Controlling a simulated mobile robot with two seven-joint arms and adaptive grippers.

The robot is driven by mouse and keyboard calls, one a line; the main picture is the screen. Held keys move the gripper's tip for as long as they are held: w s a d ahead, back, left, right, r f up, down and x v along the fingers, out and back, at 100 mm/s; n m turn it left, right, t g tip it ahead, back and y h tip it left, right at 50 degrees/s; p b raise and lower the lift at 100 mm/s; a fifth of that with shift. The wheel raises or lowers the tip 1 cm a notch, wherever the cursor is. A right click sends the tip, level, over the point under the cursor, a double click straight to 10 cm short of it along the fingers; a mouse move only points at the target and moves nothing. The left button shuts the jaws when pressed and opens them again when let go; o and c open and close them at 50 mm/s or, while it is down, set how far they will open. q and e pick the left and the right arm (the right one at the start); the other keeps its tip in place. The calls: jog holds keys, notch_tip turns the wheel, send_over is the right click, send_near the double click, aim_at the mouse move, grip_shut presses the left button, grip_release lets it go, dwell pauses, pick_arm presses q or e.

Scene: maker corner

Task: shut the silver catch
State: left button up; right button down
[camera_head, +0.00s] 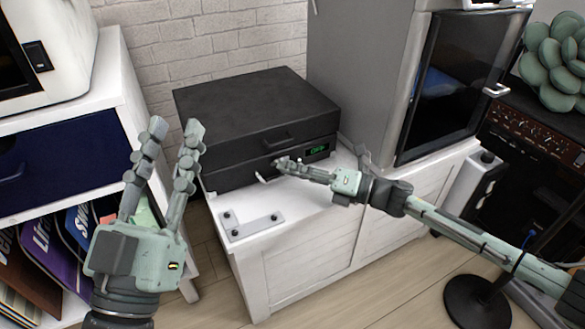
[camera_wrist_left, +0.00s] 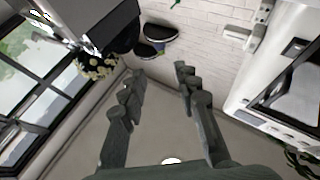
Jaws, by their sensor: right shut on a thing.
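A black box-shaped case (camera_head: 240,115) with a lid and a front handle stands on the white cabinet. A small silver catch (camera_head: 262,178) shows low on its front face, partly hidden by my right gripper. My right gripper (camera_head: 281,163) reaches in from the right, its fingers closed at the catch; the exact contact is too small to see. My left gripper (camera_head: 175,128) is raised in front of the white shelf, its fingers apart and empty. Its spread fingers also show in the left wrist view (camera_wrist_left: 160,78).
A metal bracket plate (camera_head: 250,227) lies on the white cabinet top (camera_head: 220,205) in front of the case. A grey machine with a dark door (camera_head: 455,75) stands to the right. A white shelf (camera_head: 85,120) is at the left.

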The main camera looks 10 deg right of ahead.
jog(key=shift+w+d+f, duration=0.1)
jog(key=shift+d+f, duration=0.05)
jog(key=shift+f, duration=0.05)
